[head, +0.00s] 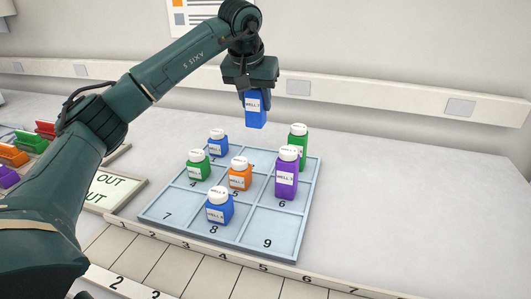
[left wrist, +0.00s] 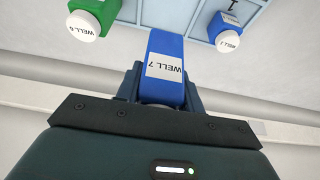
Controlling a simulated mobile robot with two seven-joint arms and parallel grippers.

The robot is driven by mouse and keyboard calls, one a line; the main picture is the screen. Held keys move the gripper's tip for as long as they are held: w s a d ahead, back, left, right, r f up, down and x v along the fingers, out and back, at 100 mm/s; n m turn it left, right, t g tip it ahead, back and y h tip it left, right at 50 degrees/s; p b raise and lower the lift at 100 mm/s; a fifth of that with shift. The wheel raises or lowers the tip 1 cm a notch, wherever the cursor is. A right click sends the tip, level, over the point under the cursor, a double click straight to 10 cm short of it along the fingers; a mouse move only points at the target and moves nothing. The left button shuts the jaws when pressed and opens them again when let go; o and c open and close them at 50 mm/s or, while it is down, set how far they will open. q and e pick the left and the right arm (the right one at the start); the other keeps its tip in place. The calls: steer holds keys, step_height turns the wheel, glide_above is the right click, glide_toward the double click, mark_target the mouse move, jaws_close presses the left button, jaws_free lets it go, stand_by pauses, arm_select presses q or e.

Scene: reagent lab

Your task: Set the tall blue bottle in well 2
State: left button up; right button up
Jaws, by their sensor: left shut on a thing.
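My left gripper (head: 255,88) is shut on the tall blue bottle (head: 255,112), holding it up above the far side of the tray. The bottle hangs upright below the gripper, apart from the tray; its label also shows in the left wrist view (left wrist: 162,62). The pale blue tray (head: 168,216) has numbered wells. Well 2 (head: 262,157), in the middle of the far row, looks empty, its number partly hidden. A short blue bottle (head: 217,147) stands in well 1 and a green bottle (head: 300,132) in well 3. My right gripper does not show.
A green bottle (head: 197,170) is in well 4, an orange one (head: 239,180) in well 5, a tall purple one (head: 287,182) in well 6 and a short blue one (head: 219,212) in well 8. Wells 7 and 9 are empty. An OUT board (head: 131,180) lies left.

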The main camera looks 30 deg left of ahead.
mark_target(254, 121)
arm_select(q)
step_height(254, 121, down, 6)
steer(key=shift+s+a+r, duration=0.15)
steer(key=shift+r, duration=0.05)
steer(key=shift+f+b, duration=0.35)
steer(key=shift+f, duration=1.65)
steer(key=shift+f, duration=0.2)
steer(key=o, duration=1)
steer(key=v, duration=1.2)
steer(key=shift+r+p, duration=0.15)
steer(key=shift+p, duration=0.15)
